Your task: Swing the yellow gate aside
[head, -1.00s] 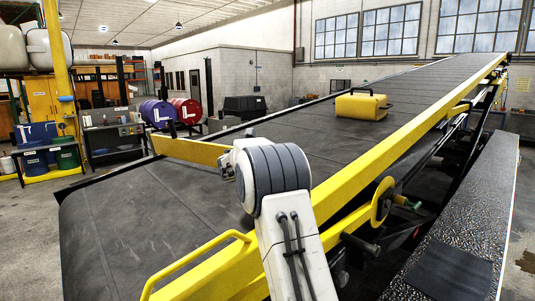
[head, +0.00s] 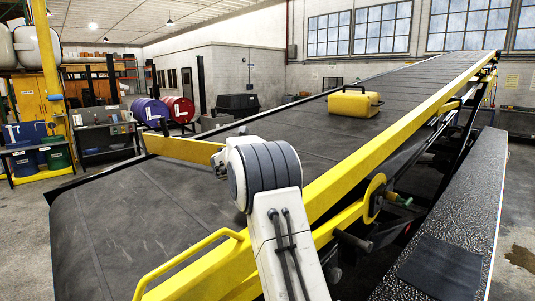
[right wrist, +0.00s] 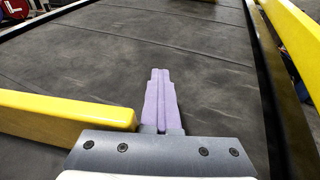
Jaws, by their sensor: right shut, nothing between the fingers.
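The yellow gate (head: 183,149) is a flat bar lying across the lower part of the dark conveyor belt (head: 110,215) in the head view. Its right end is hidden behind my right arm. In the right wrist view, a yellow bar that looks like the gate (right wrist: 60,116) comes in from the left and ends beside my gripper. My right gripper (right wrist: 160,72) is shut and empty, its purple fingers pointing up the belt, past the bar's end. Whether it touches the bar I cannot tell. In the head view my arm hides this gripper. My left gripper is not in view.
A yellow case (head: 355,102) sits farther up the belt. A yellow side rail (head: 400,125) runs up the belt's right side, with a yellow handrail (head: 190,258) at the lower end. A dark walkway (head: 450,225) lies to the right.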

